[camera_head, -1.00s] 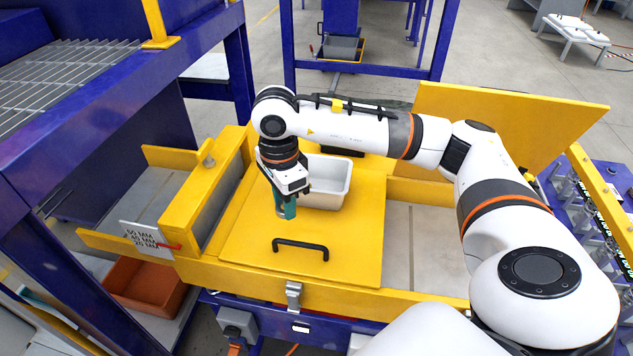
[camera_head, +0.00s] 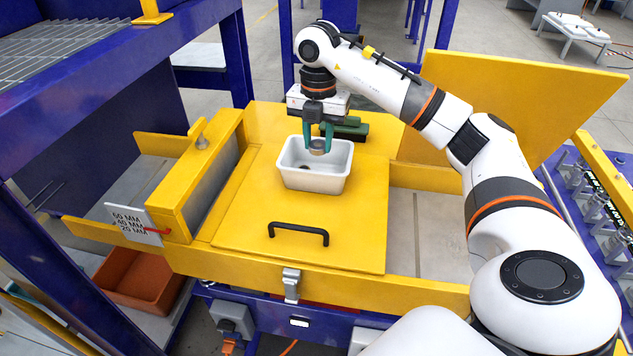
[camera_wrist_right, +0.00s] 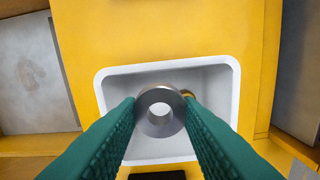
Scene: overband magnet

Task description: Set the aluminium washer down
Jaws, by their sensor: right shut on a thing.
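The aluminium washer (camera_wrist_right: 160,110) is a grey metal ring with a round hole, held between the green fingertips of my right gripper (camera_wrist_right: 160,112) in the wrist view. In the head view my right gripper (camera_head: 319,143) points down with the washer (camera_head: 319,147) over the white tray (camera_head: 315,182). The washer appears above the tray's opening; its exact height cannot be told. The white tray (camera_wrist_right: 115,82) also shows in the wrist view, with a small brass-coloured thing (camera_wrist_right: 186,93) partly hidden behind the washer. My left gripper is not in view.
The tray stands on a yellow cover (camera_head: 340,238) with a black handle (camera_head: 298,232) in front. A dark green block (camera_head: 352,130) lies behind the tray. A raised yellow panel (camera_head: 520,100) stands at the right, and a blue frame (camera_head: 75,120) at the left.

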